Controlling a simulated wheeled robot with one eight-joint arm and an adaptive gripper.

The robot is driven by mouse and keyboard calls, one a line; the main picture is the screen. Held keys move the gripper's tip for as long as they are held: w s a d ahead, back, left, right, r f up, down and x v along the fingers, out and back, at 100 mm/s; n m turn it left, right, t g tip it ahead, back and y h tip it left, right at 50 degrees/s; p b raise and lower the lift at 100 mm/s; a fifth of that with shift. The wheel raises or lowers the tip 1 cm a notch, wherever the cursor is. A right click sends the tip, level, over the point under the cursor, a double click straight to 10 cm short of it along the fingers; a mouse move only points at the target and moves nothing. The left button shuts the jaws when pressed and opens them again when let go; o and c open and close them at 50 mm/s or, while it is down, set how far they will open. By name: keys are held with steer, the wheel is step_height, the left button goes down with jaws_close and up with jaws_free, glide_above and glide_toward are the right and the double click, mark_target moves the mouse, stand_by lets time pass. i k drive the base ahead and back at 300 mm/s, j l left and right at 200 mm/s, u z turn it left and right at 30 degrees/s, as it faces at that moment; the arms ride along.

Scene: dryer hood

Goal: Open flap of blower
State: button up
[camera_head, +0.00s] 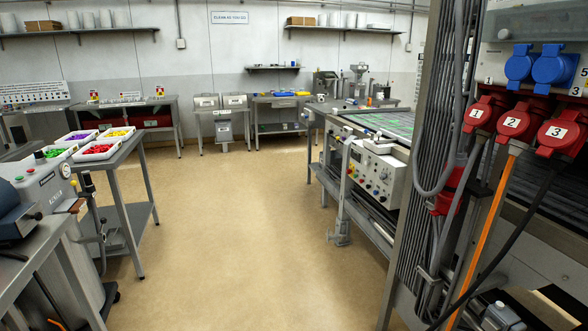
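I cannot make out a blower or its flap for certain in the head view. My gripper is not in view, so whether it is open or shut does not show. A long bench machine (378,165) with a knob-covered control panel stands right of the middle. Neither shows a part that I can clearly call a blower flap.
A metal column with cables and red sockets (515,119) and blue sockets (554,68) stands close on the right. A table with trays of coloured pieces (98,149) is at left. Benches line the back wall. The tan floor (220,230) between is clear.

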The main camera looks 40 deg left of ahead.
mark_target(27, 222)
steer(key=u, duration=2.95)
